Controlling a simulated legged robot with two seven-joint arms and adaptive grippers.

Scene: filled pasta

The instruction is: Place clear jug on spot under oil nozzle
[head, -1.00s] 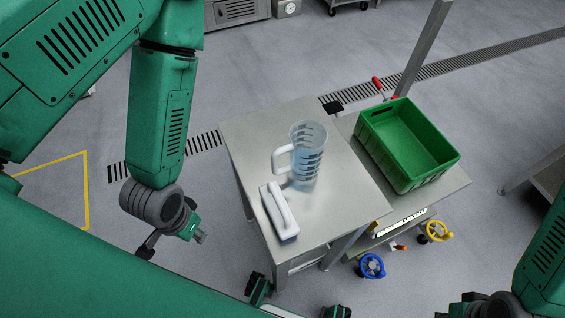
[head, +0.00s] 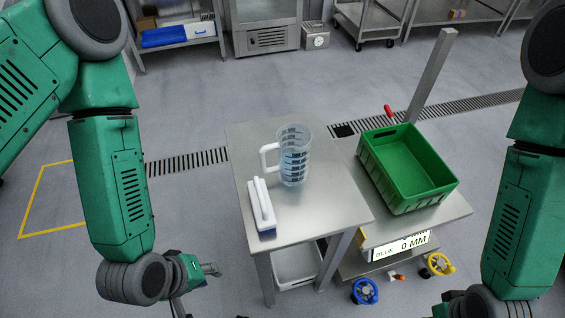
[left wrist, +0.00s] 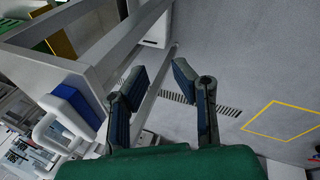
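The clear jug (head: 294,158) stands upright on the steel table, its white handle toward the left and dark scale marks on its side. My left gripper (head: 212,270) is left of and below the table, apart from the jug. In the left wrist view its two fingers (left wrist: 158,85) are spread with nothing between them. My right arm is at the right of the head view; its gripper is at most partly in view at the bottom edge. I see no oil nozzle.
A white-handled, blue-based brush-like item (head: 262,207) lies on the table's (head: 325,207) near left part. A green crate (head: 407,170) sits on the adjoining stand with a "0 MM" display, blue and yellow valve wheels, and a grey post. Floor left of the table is clear.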

